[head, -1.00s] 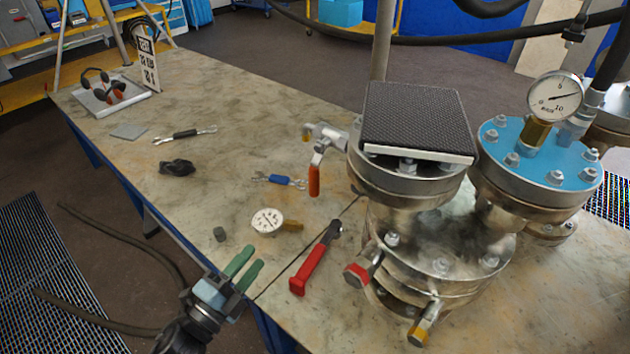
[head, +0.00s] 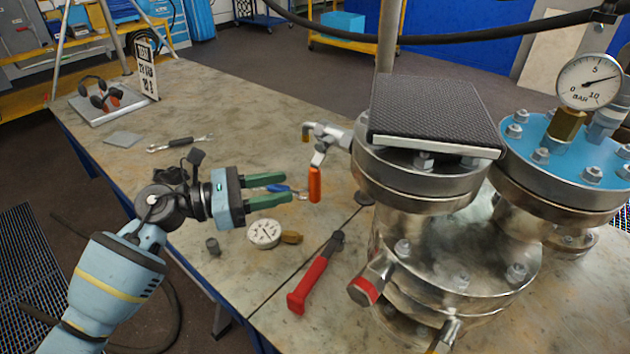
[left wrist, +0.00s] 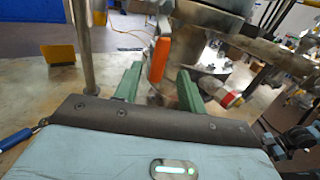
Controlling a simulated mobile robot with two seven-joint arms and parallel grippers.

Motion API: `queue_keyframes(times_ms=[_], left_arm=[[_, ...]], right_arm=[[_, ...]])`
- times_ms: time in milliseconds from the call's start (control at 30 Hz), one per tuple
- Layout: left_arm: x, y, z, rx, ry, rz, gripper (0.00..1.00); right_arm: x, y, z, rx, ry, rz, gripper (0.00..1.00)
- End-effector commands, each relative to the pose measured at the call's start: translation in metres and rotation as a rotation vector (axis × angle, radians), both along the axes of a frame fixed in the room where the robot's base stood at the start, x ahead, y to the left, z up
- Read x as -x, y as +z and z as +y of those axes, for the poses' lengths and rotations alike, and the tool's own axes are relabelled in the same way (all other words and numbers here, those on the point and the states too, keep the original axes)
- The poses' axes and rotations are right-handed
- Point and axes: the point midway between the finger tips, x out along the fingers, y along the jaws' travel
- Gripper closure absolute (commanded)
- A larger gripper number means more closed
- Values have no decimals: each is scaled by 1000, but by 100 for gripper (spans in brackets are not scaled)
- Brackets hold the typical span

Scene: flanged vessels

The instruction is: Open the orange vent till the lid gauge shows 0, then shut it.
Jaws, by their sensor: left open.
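The orange vent handle (head: 315,184) hangs down from a valve on the left side of the front vessel (head: 425,180). My left gripper (head: 289,188) is open, its green fingertips just left of the handle in the head view. In the left wrist view, the orange handle (left wrist: 159,60) stands upright ahead, seen between the open fingers (left wrist: 160,78); I cannot tell whether they touch it. The lid gauge (head: 588,80) sits on the blue lid (head: 570,160) at the right, its needle pointing right, between 5 and 10. My right gripper is not in view.
A dark textured pad (head: 435,110) covers the front vessel's top.

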Motion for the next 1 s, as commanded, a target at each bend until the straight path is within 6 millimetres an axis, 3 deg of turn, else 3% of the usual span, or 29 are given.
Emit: queue_keyframes(times_ms=[600,1000], left_arm=[[-25,1,-68,6,1,3,59],[-27,0,-73,5,1,5,62]], right_arm=[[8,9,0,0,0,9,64],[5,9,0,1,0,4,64]])
